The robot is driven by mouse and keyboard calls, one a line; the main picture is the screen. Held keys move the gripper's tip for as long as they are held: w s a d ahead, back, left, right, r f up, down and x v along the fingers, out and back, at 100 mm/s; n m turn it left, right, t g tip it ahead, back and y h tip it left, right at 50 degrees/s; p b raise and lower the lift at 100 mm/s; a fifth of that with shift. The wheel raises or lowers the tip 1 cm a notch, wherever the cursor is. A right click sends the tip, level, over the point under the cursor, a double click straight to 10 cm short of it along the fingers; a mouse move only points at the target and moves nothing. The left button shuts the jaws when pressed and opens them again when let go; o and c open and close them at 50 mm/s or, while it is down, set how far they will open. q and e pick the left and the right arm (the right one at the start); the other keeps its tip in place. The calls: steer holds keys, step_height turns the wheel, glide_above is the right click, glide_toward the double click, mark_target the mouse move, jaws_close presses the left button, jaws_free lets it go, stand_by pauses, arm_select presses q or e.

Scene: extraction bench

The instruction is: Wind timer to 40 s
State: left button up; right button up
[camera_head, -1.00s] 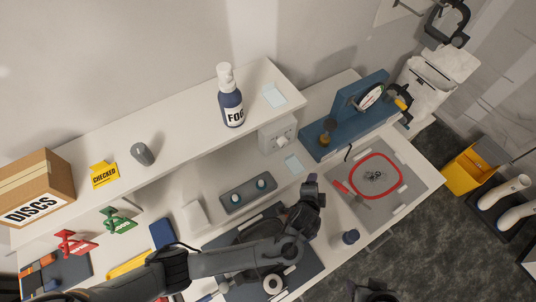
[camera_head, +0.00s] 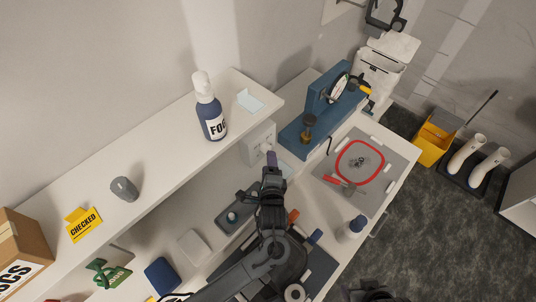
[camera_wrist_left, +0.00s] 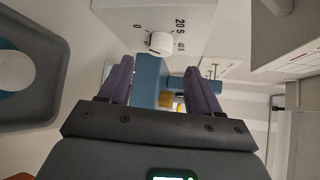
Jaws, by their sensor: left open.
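The timer is a pale box (camera_head: 257,143) on the bench under the shelf's right end. In the left wrist view its face shows a white round knob (camera_wrist_left: 160,43) with the marks 0, 20 S and a partly readable one on the right. My left gripper (camera_head: 271,161) is just in front of the timer in the head view. In the left wrist view its two purple-grey fingers (camera_wrist_left: 159,90) are apart with nothing between them. The knob shows beyond the fingertips. I cannot tell the exact gap to it.
The blue stand (camera_head: 310,122) with a gauge is right of the timer. A blue FOG bottle (camera_head: 210,112) stands on the shelf above. A red ring (camera_head: 360,161) lies on a grey mat.

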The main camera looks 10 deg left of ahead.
mark_target(266, 148)
arm_select(q)
steer(key=shift+x, duration=2.65)
steer(key=c, duration=1)
